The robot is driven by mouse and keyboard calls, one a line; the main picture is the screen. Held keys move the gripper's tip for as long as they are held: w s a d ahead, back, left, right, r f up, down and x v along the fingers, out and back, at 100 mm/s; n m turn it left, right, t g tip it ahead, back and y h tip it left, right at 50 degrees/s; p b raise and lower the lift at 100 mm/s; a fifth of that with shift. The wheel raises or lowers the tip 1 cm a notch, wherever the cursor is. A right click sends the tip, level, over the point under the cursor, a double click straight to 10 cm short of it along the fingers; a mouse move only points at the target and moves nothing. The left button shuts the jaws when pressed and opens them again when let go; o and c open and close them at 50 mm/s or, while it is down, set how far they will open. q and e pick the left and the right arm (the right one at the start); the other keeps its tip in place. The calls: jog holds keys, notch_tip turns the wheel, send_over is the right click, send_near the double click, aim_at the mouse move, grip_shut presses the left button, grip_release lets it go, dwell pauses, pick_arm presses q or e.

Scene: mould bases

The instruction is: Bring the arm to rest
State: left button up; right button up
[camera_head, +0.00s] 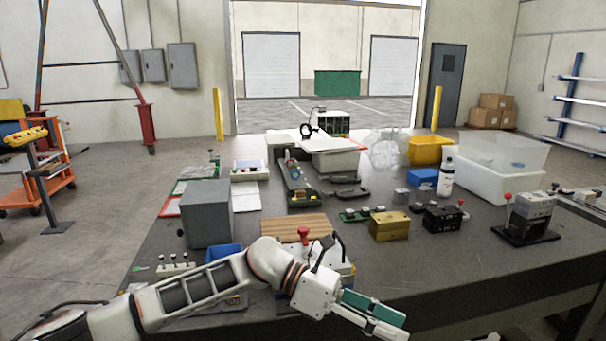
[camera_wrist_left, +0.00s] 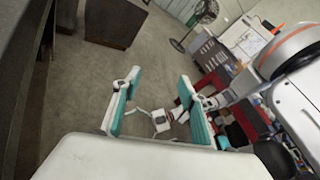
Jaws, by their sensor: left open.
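My left arm comes in from the left of the head view, and its gripper (camera_head: 372,314) hangs over the near edge of the dark table (camera_head: 440,285). In the left wrist view the two teal-padded fingers of the left gripper (camera_wrist_left: 160,105) stand wide apart with nothing between them. Floor and blurred equipment show beyond the fingers.
Close by the arm are a grey box (camera_head: 208,213), a wooden board (camera_head: 295,227), a brass block (camera_head: 390,226) and a black block (camera_head: 442,217). A black-based device (camera_head: 527,219) stands at right. The front right tabletop is clear.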

pick_arm(q)
jog(key=w+a+f+m+t+y, duration=0.1)
jog(key=w+a+f+m+t, duration=0.2)
jog(key=a+f+m+t, duration=1.05)
jog(key=w+a+f+m+t+y, duration=0.2)
jog(key=m+t, duration=0.7)
jog(key=m, duration=1.2)
jog(key=s+a+f+n+g+y, duration=0.3)
jog(key=s+a+f+n, duration=0.3)
jog(key=s+a+f, duration=0.3)
jog(key=s+a+f+n+g+y, duration=0.3)
jog(key=s+a+f+n+y, duration=0.3)
jog(key=s+a+f, duration=0.4)
notch_tip(320, 180, down, 5)
jog(key=a, duration=0.2)
jog(key=shift+s+a, duration=0.15)
jog(key=shift+a, duration=0.2)
jog(key=shift+r, duration=0.1)
